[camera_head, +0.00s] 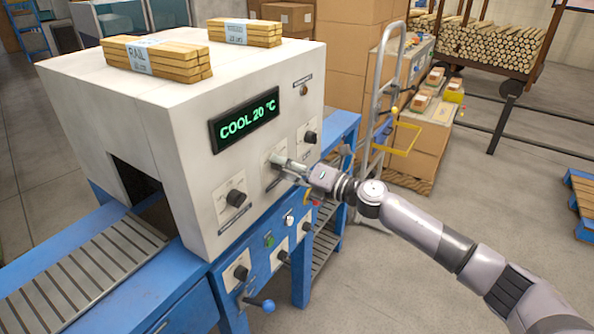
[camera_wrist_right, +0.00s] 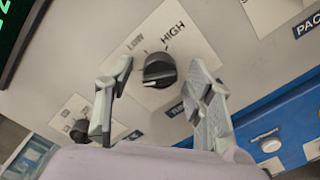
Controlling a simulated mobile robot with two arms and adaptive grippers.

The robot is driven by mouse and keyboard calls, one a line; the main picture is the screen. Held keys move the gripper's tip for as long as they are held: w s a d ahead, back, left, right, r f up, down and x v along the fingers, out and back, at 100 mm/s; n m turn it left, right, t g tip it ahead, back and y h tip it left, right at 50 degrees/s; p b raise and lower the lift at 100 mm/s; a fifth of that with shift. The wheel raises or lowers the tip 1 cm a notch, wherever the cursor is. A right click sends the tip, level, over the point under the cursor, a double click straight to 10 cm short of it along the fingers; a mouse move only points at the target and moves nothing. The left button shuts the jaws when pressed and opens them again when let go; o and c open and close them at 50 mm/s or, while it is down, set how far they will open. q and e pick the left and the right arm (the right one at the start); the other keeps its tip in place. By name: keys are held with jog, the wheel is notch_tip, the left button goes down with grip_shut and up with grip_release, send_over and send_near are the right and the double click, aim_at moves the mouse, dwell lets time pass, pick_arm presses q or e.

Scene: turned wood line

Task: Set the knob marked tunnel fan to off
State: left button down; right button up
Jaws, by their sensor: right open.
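A black knob (camera_wrist_right: 160,70) on a white plate (camera_wrist_right: 190,45) is in the middle of the right wrist view. HIGH and a fainter LOW are printed on the plate. A small blue name label (camera_wrist_right: 175,110) beneath it is mostly hidden by a finger, so I cannot read it fully. Which mark the knob points at is not clear. My right gripper (camera_wrist_right: 161,78) is open, with one finger on each side of the knob and gaps visible. In the head view my right gripper (camera_head: 278,165) is at the middle plate of the white machine (camera_head: 190,190) and covers the knob. My left gripper is not in view.
A display (camera_head: 245,121) reading COOL 20 °C is above. Neighbouring knobs sit to the left (camera_head: 236,198) and upper right (camera_head: 310,136). The blue lower panel has several more controls and a blue-ball lever (camera_head: 267,305). Wood bundles (camera_head: 155,60) lie on top.

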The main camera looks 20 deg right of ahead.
jog(key=v, duration=1.1)
jog(key=shift+s+d, duration=0.25)
jog(key=shift+s, duration=0.05)
jog(key=w+d+f+m+t+h, duration=0.1)
jog(key=d+f+m+h, duration=0.3)
jog(key=f, duration=0.5)
jog(key=d+f+m+h, duration=0.2)
jog(key=d+f+m, duration=0.1)
jog(key=f+m, duration=0.5)
jog(key=s+d+f+m+g+h, duration=0.2)
jog(key=s+f+m, duration=0.25)
jog(key=f, duration=0.75)
jog(key=s+d+f+m+g+h, duration=0.1)
jog(key=s+f+m+h, duration=0.35)
jog(key=f, duration=0.75)
jog(key=s+a+f+m+g+y, duration=0.1)
jog(key=s+a+f+m+g, duration=0.25)
jog(key=s+f, duration=0.95)
jog(key=s+a+f+m+g, duration=0.4)
jog(key=s+f, duration=0.5)
jog(key=s, duration=0.8)
jog(key=s+a+f+m+g, duration=0.1)
jog(key=s+a+g, duration=0.1)
jog(key=s, duration=0.4)
jog(key=s+a+f+g, duration=0.1)
jog(key=s+a+f, duration=0.1)
jog(key=s+a, duration=0.2)
jog(key=s, duration=0.3)
jog(key=shift+s+m+g, duration=0.2)
jog(key=shift+m+g, duration=0.15)
